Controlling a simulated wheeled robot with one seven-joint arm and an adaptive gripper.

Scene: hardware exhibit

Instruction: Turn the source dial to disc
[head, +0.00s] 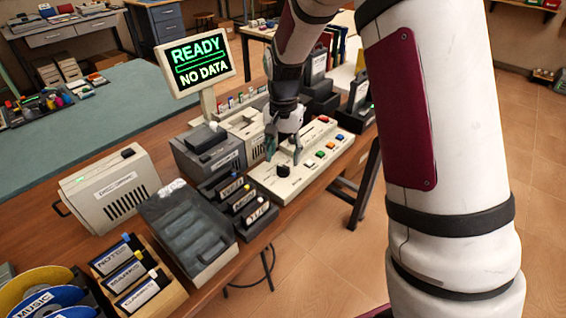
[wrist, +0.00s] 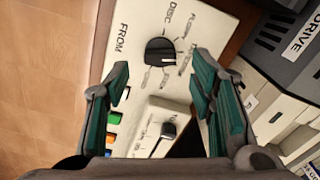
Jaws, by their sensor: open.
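The source dial is a black round knob (wrist: 160,51) on a cream panel, beside the word FROM in the wrist view. The DISC label lies above it in that view, with other labels around it, some too blurred to read. A pale mark shows on the knob's lower right side; I cannot tell exactly which label it points to. In the head view the dial (head: 283,171) sits at the near end of the console (head: 262,177). My gripper (head: 284,153) is open above the panel, just beyond the dial. In the wrist view its fingers (wrist: 160,78) are spread, apart from the knob.
A second black knob (wrist: 169,130) is on the panel, between my fingers' bases. Coloured buttons (head: 320,154) line the console's right side. A screen (head: 195,63) reads READY, NO DATA. Grey drive boxes (head: 209,150) and labelled cartridges (head: 243,199) stand close left of the console.

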